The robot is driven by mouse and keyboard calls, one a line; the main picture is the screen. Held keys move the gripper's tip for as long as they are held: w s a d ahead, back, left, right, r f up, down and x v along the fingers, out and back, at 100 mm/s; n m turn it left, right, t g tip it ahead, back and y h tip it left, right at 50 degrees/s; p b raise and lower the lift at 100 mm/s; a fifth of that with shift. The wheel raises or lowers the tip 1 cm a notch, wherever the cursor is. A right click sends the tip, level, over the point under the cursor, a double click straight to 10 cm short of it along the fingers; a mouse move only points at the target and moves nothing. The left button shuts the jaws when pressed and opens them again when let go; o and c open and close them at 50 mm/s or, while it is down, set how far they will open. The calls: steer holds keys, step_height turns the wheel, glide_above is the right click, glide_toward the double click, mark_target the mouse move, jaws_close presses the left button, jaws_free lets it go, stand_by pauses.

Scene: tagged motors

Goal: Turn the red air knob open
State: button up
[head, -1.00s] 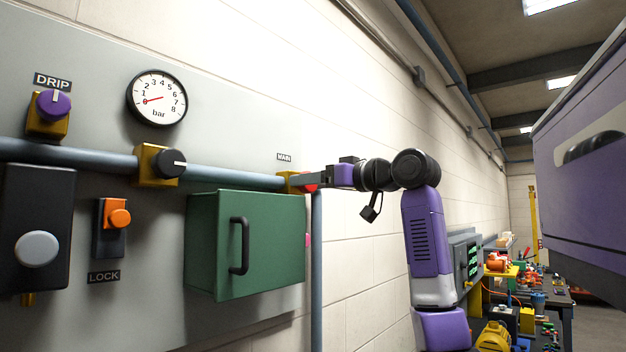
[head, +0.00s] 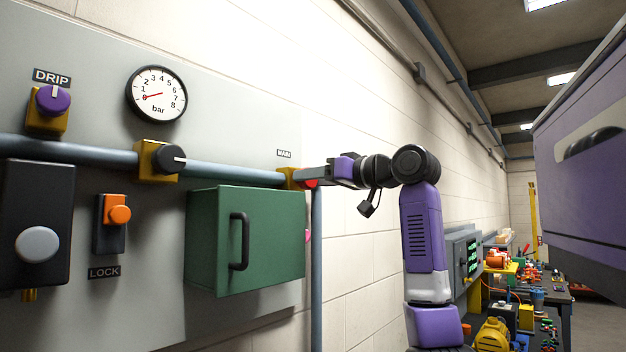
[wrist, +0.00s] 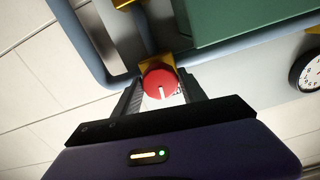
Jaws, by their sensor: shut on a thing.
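The red air knob (wrist: 158,82) shows in the wrist view, round with a white pointer line, on a yellow valve body (wrist: 154,62). In the head view the red knob (head: 311,183) is mostly hidden by my gripper, below the MAIN label (head: 284,154). My gripper (wrist: 160,88) has one finger on each side of the knob and is shut on it. In the head view my gripper (head: 318,177) reaches the valve from the right. The gauge (head: 157,95) shows its red needle near 0.
A green box (head: 270,240) with a black handle sticks out below the pipe, just left of the valve. A workbench (head: 562,300) stands far right.

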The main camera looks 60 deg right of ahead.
steer(key=shift+m, duration=8.2)
steer(key=shift+f, duration=0.1)
steer(key=o, duration=1.4)
steer(key=b+v, duration=0.3)
steer(key=v, duration=0.5)
